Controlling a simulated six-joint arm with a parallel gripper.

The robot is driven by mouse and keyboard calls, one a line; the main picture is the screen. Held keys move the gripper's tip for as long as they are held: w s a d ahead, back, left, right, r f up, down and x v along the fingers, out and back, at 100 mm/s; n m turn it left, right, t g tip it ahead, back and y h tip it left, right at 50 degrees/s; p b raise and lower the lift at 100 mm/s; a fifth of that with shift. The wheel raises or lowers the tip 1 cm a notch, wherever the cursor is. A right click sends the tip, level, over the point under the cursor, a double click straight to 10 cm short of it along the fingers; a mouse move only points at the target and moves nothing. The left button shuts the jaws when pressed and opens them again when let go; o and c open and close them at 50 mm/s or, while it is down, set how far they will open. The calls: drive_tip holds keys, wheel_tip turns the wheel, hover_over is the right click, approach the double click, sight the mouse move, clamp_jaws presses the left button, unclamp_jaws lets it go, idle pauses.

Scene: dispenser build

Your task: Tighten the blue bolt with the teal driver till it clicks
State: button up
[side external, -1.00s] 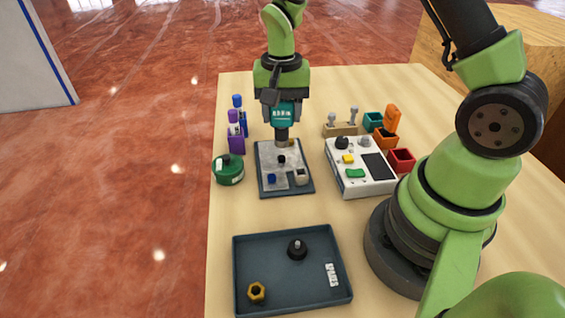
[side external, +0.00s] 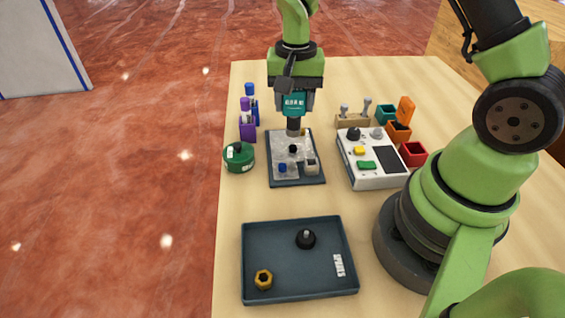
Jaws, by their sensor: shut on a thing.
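My gripper (side external: 294,88) is shut on the teal driver (side external: 294,104), which hangs upright with its dark nose down. The nose is over the far part of the grey plate (side external: 297,183), and I cannot tell whether its tip touches anything. The blue bolt (side external: 283,168) is at the near left of the plate, apart from the driver. A black bolt head (side external: 293,149) sits near the plate's middle, and a pale block-like part (side external: 311,167) is at the near right. A brass-coloured part (side external: 305,132) shows beside the nose, partly hidden.
A green round tin (side external: 238,160) and a purple holder (side external: 247,132) stand left of the plate. A white control box (side external: 375,180) and small coloured bins (side external: 413,155) stand right. A dark spares tray (side external: 300,282) with a brass nut and black knob lies in front.

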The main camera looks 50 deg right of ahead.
drive_tip(key=o, duration=0.4)
drive_tip(key=c, duration=0.4)
drive_tip(key=s+a+r+n, duration=0.2)
drive_tip(key=a+n, duration=0.4)
drive_tip(key=n, duration=0.1)
drive_tip(key=shift+w+a+f, duration=0.1)
drive_tip(key=shift+f, duration=1.1)
drive_tip(key=shift+w+a+f, duration=0.1)
drive_tip(key=shift+f, duration=1.1)
drive_tip(key=shift+f, duration=0.85)
drive_tip(key=m, duration=0.6)
drive_tip(key=shift+s+d+m, duration=0.15)
drive_tip(key=shift+d+m, duration=0.1)
drive_tip(key=shift+m, duration=0.05)
